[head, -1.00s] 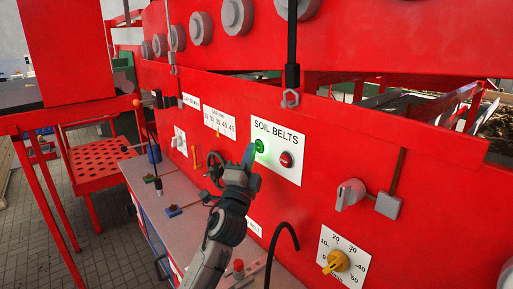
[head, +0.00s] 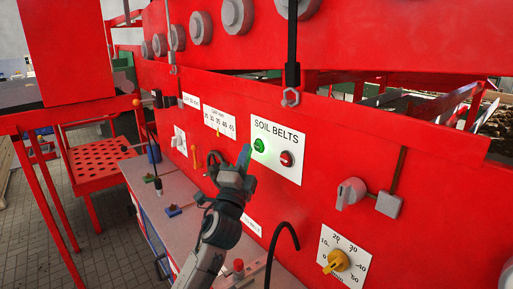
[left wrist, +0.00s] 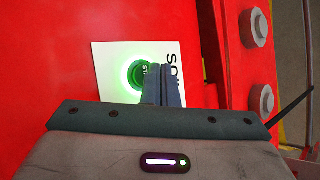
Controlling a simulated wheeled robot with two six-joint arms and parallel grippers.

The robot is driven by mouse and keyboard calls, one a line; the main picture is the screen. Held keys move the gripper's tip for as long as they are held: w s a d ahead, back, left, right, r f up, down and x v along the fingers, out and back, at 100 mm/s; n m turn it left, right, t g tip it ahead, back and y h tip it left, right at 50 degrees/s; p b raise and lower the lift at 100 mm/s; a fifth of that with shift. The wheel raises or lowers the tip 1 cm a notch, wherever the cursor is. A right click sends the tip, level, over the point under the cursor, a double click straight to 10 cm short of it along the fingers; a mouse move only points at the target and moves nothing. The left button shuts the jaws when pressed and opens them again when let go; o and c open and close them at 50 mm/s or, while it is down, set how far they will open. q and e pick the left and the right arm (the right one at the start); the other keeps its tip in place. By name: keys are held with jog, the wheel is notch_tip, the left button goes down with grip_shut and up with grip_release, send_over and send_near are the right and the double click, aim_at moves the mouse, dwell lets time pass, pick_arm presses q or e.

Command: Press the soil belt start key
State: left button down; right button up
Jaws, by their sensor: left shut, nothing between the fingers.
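The white SOIL BELTS panel (head: 278,168) is on the red machine wall. Its round green start key (head: 259,145) is at the left, and a red key (head: 286,158) is at the right. My left gripper (head: 245,154) is shut and empty, its fingertips just left of the green key, with a small gap in the head view. In the left wrist view the green key (left wrist: 133,74) has a bright green glowing ring. The shut fingers (left wrist: 164,86) cover its right edge there; contact cannot be told. My right gripper is out of view.
A grey rotary switch (head: 351,193) and a yellow dial (head: 337,261) are on the wall to the right. A black curved cable (head: 285,229) rises at the bottom. A grey ledge (head: 170,199) runs below the wall. A black rod (head: 292,50) hangs above the panel.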

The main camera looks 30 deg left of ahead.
pick_arm(q)
jog(key=s, duration=0.1)
jog(key=s+a+b, duration=0.1)
jog(key=s, duration=0.1)
jog(key=s+a, duration=0.1)
jog(key=shift+s+b, duration=0.3)
jog(key=shift+b, duration=0.1)
dwell(0.6)
